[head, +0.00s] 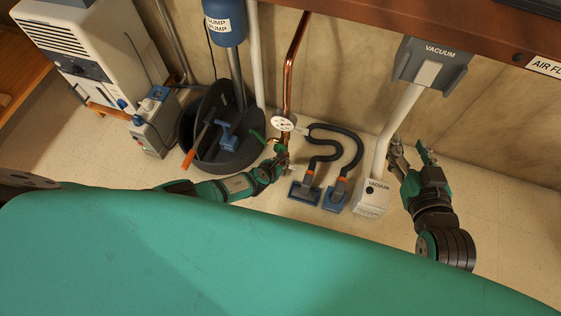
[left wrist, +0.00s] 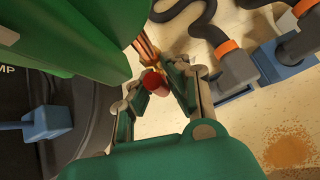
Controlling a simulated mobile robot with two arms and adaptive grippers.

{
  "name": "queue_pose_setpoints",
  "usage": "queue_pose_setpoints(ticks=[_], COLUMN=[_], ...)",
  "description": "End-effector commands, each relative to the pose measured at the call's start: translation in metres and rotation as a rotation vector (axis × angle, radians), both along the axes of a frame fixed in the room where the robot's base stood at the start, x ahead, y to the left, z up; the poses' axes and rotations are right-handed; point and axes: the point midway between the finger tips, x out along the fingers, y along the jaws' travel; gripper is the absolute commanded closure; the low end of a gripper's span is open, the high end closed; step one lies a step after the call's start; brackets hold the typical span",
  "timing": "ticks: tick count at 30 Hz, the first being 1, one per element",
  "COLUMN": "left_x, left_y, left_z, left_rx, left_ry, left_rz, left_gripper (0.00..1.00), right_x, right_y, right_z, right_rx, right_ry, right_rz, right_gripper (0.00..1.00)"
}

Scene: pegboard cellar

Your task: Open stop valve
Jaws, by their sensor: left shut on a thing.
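A copper pipe (head: 290,70) runs down the wall to a round white gauge (head: 283,123). My left gripper (head: 281,158) is just below the gauge, at the lower end of the pipe, and hides most of what it holds in the head view. In the left wrist view my left gripper (left wrist: 158,88) is shut around a small part with a round red end (left wrist: 152,80), which looks like the stop valve's handle. The copper pipe (left wrist: 146,48) shows just beyond it. My right gripper (head: 412,154) is open and empty, beside the white vacuum tube.
A black tub (head: 220,160) with a blue pump (head: 224,22) stands left of the pipe. A dark hose (head: 352,145) with blue-footed ends lies to the right. A white vacuum box (head: 372,197) stands beyond it. A green surface (head: 200,260) fills the front.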

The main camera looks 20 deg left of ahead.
Motion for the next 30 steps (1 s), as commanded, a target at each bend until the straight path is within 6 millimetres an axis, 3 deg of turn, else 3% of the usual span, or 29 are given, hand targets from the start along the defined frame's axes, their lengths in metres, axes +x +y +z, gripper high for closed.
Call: queue_pose_setpoints(ticks=[4, 5, 11, 30], left_x=[-0.005, -0.005, -0.003, -0.013], left_y=[0.007, 0.007, 0.004, 0.005], left_z=[-0.005, -0.005, -0.003, 0.008], left_rx=[0.012, 0.012, 0.007, -0.001], left_ry=[0.008, 0.008, 0.007, 0.004], left_rz=[0.003, 0.003, 0.002, 0.006], left_gripper=[1.00, 0.86, 0.62, 0.62], right_x=[0.000, 0.000, 0.000, 0.000], right_y=[0.000, 0.000, 0.000, 0.000], right_z=[0.000, 0.000, 0.000, 0.001], right_rx=[0.000, 0.000, 0.000, 0.000], right_ry=[-0.001, -0.001, -0.001, -0.002], right_rz=[0.000, 0.000, 0.000, 0.000], right_gripper=[0.60, 0.60, 0.60, 0.60])
